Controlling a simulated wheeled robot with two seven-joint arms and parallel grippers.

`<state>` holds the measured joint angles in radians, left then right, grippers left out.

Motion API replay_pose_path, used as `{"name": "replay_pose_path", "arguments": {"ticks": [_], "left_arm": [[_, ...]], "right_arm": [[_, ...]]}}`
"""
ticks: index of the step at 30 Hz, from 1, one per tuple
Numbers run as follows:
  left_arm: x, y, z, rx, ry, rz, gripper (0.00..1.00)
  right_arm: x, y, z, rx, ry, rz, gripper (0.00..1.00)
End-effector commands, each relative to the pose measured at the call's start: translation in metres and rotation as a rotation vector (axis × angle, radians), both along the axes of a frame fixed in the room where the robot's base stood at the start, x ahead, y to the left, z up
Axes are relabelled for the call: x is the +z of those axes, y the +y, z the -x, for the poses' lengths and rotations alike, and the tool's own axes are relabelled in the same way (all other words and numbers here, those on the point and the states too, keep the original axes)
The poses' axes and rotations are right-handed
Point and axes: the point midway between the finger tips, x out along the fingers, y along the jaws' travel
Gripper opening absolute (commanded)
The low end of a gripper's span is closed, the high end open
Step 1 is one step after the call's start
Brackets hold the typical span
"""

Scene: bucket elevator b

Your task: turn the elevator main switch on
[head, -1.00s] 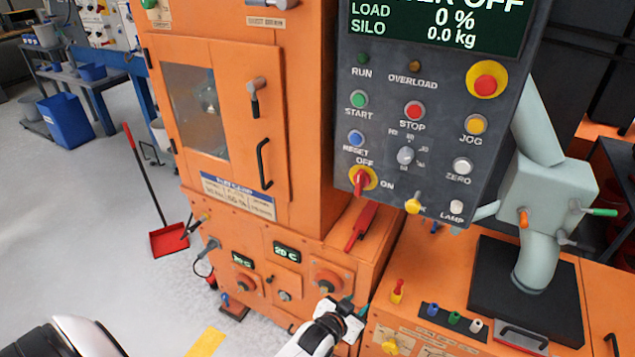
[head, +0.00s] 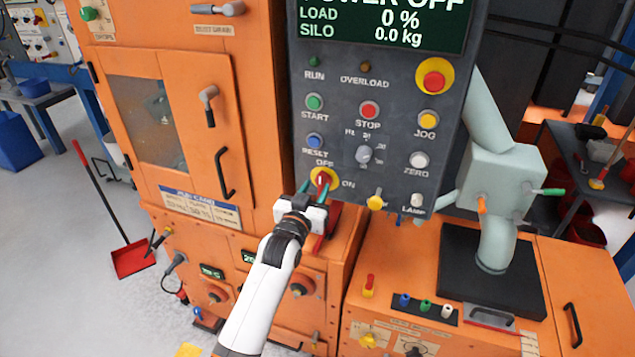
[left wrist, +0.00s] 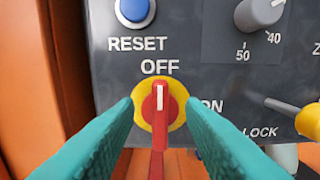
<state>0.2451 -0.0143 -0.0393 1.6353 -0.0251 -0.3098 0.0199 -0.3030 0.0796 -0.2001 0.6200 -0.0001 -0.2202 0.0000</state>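The main switch is a red knob on a yellow disc (head: 322,179) at the lower left of the dark control panel (head: 383,120). In the left wrist view the red knob (left wrist: 158,108) stands upright, its white mark pointing up at OFF; ON is to its right. The panel screen (head: 385,22) reads POWER OFF. My left gripper (head: 318,188) is at the knob. In the left wrist view its teal fingers (left wrist: 158,110) are open, one on each side of the knob, with gaps visible. My right gripper is out of view.
The blue RESET button (left wrist: 134,10) sits just above left of the switch. A red handle (head: 328,226) hangs below the switch, partly behind my gripper. A pale green jointed fixture (head: 497,180) stands at right.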

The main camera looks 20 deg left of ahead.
Motion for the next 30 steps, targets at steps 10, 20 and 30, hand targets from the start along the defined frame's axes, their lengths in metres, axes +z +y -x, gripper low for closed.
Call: {"name": "replay_pose_path", "arguments": {"ticks": [10,20,30], "left_arm": [[0.000,-0.001,-0.027,0.000,-0.001,0.000,0.36],[-0.001,-0.001,-0.027,0.000,0.000,0.000,0.22],[-0.001,-0.001,-0.027,0.000,0.000,-0.006,0.00]], "right_arm": [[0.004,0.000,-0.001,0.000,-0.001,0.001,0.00],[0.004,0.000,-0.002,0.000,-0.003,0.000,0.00],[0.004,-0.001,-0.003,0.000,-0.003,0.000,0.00]]}}
